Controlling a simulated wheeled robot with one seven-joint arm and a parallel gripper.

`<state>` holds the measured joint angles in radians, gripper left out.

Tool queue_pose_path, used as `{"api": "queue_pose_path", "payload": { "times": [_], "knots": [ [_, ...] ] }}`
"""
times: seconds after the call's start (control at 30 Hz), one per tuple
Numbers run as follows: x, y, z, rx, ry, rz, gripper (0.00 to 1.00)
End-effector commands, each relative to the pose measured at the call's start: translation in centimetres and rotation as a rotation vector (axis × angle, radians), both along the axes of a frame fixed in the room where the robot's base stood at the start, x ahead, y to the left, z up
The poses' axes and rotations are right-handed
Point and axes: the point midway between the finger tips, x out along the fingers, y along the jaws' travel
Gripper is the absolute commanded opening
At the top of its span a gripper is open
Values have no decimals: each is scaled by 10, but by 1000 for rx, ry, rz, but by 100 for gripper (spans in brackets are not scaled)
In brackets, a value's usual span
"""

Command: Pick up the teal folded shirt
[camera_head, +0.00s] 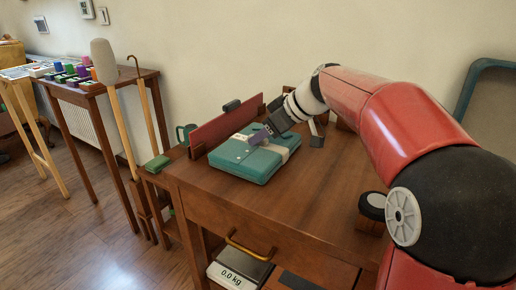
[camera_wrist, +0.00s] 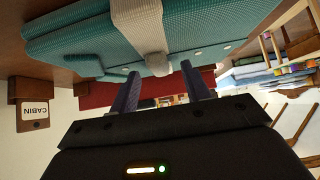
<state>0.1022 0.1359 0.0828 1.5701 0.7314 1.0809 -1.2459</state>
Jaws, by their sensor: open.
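The teal folded shirt (camera_head: 238,158) lies flat on the wooden desk, with a pale band around it. In the wrist view the shirt (camera_wrist: 85,42) fills the upper part, its band (camera_wrist: 140,30) near the middle. Whether a finger touches the shirt, I cannot tell.
A red upright panel (camera_head: 225,127) stands behind the shirt on the desk (camera_head: 290,200). A teal mug (camera_head: 186,133) and a green block (camera_head: 158,163) are to the left. A round black object (camera_head: 372,205) sits at the right. The desk's front middle is clear. A scale (camera_head: 238,270) is below.

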Motion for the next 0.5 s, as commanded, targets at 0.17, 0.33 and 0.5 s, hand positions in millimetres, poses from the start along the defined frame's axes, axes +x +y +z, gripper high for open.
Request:
{"api": "queue_pose_path", "payload": {
  "times": [0.17, 0.33, 0.5],
  "knots": [
    [1, 1, -1, 0, -1, -1, 47],
    [1, 1, -1, 0, -1, -1, 36],
    [1, 1, -1, 0, -1, -1, 13]
  ]
}}
